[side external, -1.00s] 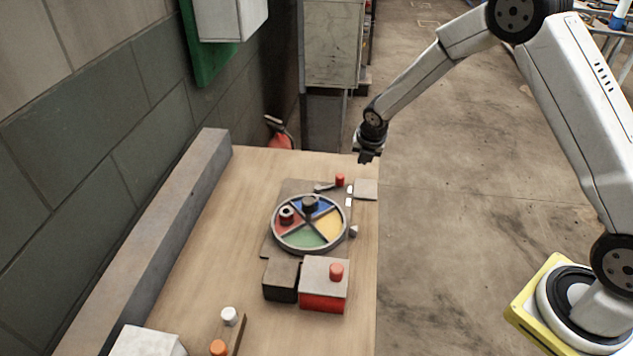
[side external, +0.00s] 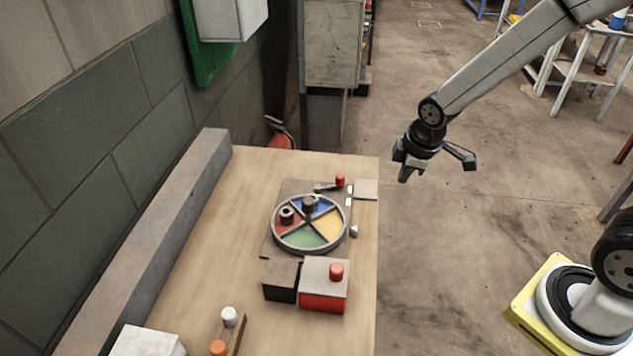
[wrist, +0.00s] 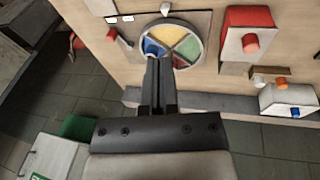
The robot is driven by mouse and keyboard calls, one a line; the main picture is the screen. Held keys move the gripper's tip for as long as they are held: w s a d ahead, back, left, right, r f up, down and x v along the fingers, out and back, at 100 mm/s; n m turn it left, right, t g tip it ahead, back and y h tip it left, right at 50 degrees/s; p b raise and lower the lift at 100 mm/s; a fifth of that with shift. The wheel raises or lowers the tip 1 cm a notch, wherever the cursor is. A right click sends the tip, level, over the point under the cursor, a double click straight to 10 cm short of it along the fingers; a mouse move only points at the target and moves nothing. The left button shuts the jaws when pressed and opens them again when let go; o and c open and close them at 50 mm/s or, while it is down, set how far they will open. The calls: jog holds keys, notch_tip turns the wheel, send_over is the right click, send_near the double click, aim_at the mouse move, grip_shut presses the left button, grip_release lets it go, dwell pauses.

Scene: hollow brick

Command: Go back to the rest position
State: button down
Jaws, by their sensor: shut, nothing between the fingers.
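My gripper (side external: 404,176) is shut and empty. It hangs in the air to the right of the table's far right corner, clear of everything on the table. In the wrist view its fingers (wrist: 160,62) are together and cover part of the round tray. That round tray (side external: 274,238) has red, blue, yellow and green sectors. One dark round piece (side external: 309,202) stands at the blue sector and another (side external: 286,215) at the red sector.
A red box with a grey top (side external: 323,301) and a dark box (side external: 281,281) stand in front of the tray. A long grey beam (side external: 150,240) runs along the wall side of the table (side external: 195,262).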

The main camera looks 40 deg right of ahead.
jog(key=s+a+r+m, duration=0.1)
jog(key=s+m, duration=0.7)
jog(key=shift+s+a+m+y, duration=0.25)
jog(key=shift+s+m+y, duration=0.05)
jog(key=shift+s, duration=0.1)
dwell(0.6)
